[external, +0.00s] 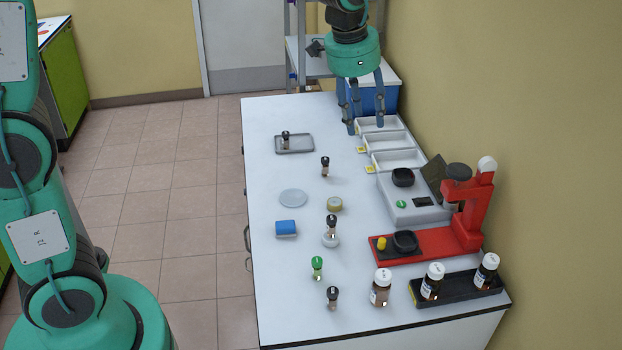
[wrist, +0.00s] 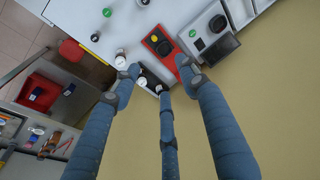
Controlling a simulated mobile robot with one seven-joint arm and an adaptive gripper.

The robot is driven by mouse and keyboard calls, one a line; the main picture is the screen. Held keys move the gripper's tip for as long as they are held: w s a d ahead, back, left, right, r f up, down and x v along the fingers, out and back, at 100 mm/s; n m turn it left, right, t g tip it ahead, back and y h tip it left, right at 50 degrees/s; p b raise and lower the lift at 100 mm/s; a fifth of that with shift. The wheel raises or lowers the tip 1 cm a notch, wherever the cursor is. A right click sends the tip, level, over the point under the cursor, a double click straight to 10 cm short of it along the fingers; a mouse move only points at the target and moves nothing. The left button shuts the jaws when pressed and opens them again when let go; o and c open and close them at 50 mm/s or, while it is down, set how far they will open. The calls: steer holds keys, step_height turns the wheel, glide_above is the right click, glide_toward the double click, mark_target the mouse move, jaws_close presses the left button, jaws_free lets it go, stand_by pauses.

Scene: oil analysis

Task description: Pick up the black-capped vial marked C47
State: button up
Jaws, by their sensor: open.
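Several small black-capped vials stand on the white bench; I cannot read their markings, so I cannot tell which is C47. One vial (external: 285,139) stands on a grey tray (external: 307,150) at the far left. Another vial (external: 325,166) stands on the bench nearer the middle. A third vial (external: 331,226) stands at a pale round piece, and one more vial (external: 332,298) is near the front edge. A black cap (wrist: 95,37) shows in the wrist view. My gripper (external: 366,121) is open and empty, high at the bench's far end, its fingers (wrist: 155,80) spread.
A green-capped vial (external: 317,267), a brown bottle (external: 381,289) and a black rack (external: 458,289) with two bottles stand at the front. A red stand (external: 425,246), a grey instrument (external: 412,209) and white bins (external: 390,142) line the right wall. The bench's left strip is mostly clear.

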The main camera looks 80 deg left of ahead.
steer(key=w+a+f+p, duration=0.1)
steer(key=w+a+f, duration=0.3)
steer(key=a, duration=0.6)
steer(key=g+h+p, duration=0.1)
steer(key=g+p, duration=0.1)
steer(key=p, duration=0.1)
glide_above(325, 167)
steer(key=a, duration=0.1)
step_height(325, 167, down, 24)
steer(key=r, duration=0.1)
steer(key=shift+w+a+f, duration=0.2)
steer(key=shift+f, duration=0.05)
steer(key=shift+f+p, duration=0.3)
steer(key=shift+f, duration=4)
steer(key=shift+f, duration=0.1)
steer(key=shift+s+f, duration=0.1)
steer(key=shift+f, duration=2.4)
